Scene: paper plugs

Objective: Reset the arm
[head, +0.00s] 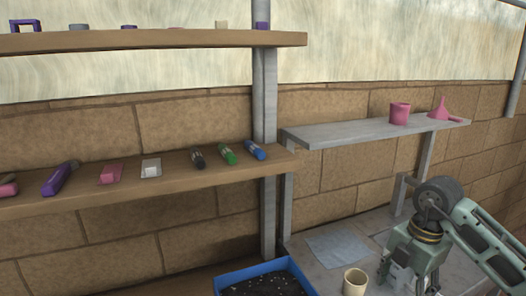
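My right arm (485,240) comes in from the right edge. Its wrist bends down, and the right gripper (405,276) hangs low over the grey table (340,222) at the lower right. The fingertips are at the bottom edge of the view, partly cut off, so I cannot tell whether they are open or shut. Something pale shows between or behind the fingers, too unclear to name. My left gripper and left arm are not in view.
A beige cup (355,282), a grey-blue sheet (338,249) and a blue tray (231,276) of dark soil lie left of the gripper. A grey shelf (340,131) holds a pink cup (400,113) and pink funnel (440,110). A wooden shelf (130,190) holds markers (227,153).

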